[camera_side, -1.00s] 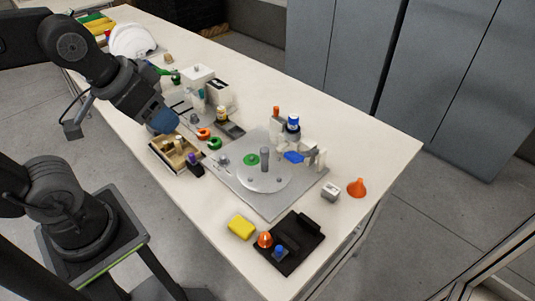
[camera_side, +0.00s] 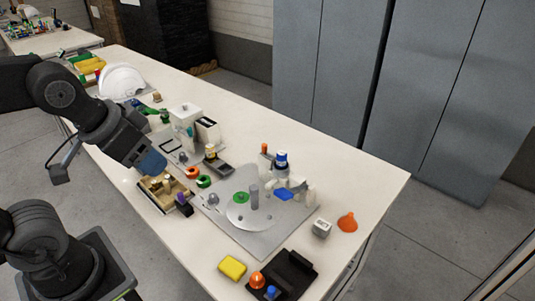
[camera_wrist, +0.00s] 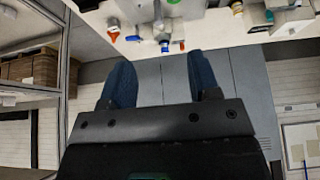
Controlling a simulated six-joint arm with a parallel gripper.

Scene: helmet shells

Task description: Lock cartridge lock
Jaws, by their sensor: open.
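My gripper (camera_side: 152,162) is open and empty, its blue fingers above the left edge of the table, close to a wooden box (camera_side: 150,204). In the wrist view my gripper (camera_wrist: 160,82) shows both blue fingers wide apart with nothing between them. A grey plate (camera_side: 262,243) on the table carries a round disc (camera_side: 236,216) with a grey post (camera_side: 254,197) and a green ring (camera_side: 240,197). At its far right side stand a blue-capped bottle (camera_side: 281,158) and a blue lever-like part (camera_side: 284,195). I cannot tell which part is the cartridge lock.
Orange and green rings (camera_side: 203,181) lie between the box and the plate. A white helmet shell (camera_side: 121,81) is at the far left. A yellow block (camera_side: 232,267), a black tray (camera_side: 300,262) and an orange funnel (camera_side: 347,222) are near the front.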

